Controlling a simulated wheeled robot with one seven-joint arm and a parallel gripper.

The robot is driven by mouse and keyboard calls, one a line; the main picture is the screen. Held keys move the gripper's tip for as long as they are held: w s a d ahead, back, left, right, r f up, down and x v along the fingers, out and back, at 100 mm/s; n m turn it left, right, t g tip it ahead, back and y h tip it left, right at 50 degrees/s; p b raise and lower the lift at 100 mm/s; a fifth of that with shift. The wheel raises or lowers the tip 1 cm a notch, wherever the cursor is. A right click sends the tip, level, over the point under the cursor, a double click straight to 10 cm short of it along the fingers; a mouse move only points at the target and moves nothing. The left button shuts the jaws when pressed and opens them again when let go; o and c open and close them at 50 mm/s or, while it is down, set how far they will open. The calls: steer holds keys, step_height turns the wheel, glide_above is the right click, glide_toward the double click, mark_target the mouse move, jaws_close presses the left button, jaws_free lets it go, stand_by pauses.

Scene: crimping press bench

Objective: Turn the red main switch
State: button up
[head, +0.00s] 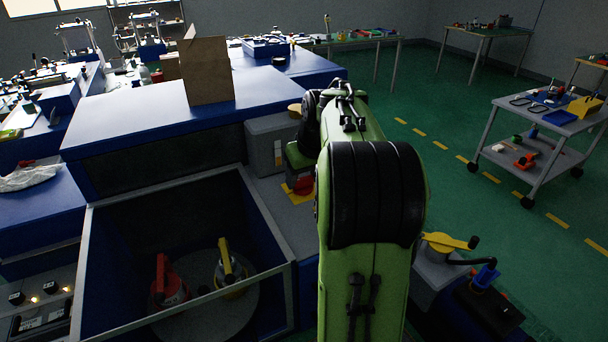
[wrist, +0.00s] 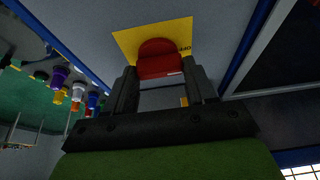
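The red main switch (wrist: 160,58) is a rounded red knob on a yellow plate (wrist: 183,32) in the wrist view. It also shows in the head view (head: 303,185), partly behind my arm. My gripper (wrist: 162,70) is right at the switch, with one dark finger on each side of the knob. The fingers stand apart and the knob's near edge lies between their tips. Little or no gap shows at the knob's sides, and I see no clear sign of a squeeze. In the head view my arm covers most of the gripper.
A grey box (head: 271,143) stands beside the switch on the blue machine. An open-topped guard frame (head: 84,262) encloses a red-handled and a yellow-handled item at lower left. A cardboard piece (head: 207,72) stands on the blue top. Green floor (head: 440,185) is open on the right, before a cart (head: 487,118).

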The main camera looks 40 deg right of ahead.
steer(key=c, duration=0.4)
steer(key=shift+c, duration=0.2)
steer(key=shift+m, duration=0.3)
steer(key=m, duration=0.1)
steer(key=m+h, duration=0.1)
steer(key=m, duration=0.1)
steer(key=shift+w+a+m+g+h+p, duration=0.1)
steer(key=shift+a+m+g+h+p, duration=0.1)
steer(key=shift+m+g+h+p, duration=0.15)
steer(key=m+g+p, duration=0.1)
steer(key=m, duration=0.2)
steer(key=shift+r+m+h+p, duration=0.1)
steer(key=shift+m+h+p, duration=0.2)
steer(key=shift+m+h, duration=0.05)
steer(key=m+g+p, duration=0.1)
steer(key=m, duration=0.1)
steer(key=m+g+h+p, duration=0.1)
steer(key=m+p, duration=0.1)
steer(key=m, duration=0.1)
steer(key=shift+w, duration=0.2)
steer(key=shift+w+m+g+p, duration=0.1)
steer(key=shift+m+g+p, duration=0.4)
steer(key=shift+m, duration=0.75)
steer(key=shift+m+g+p, duration=0.35)
steer(key=shift+m+p, duration=0.25)
steer(key=shift+m, duration=0.65)
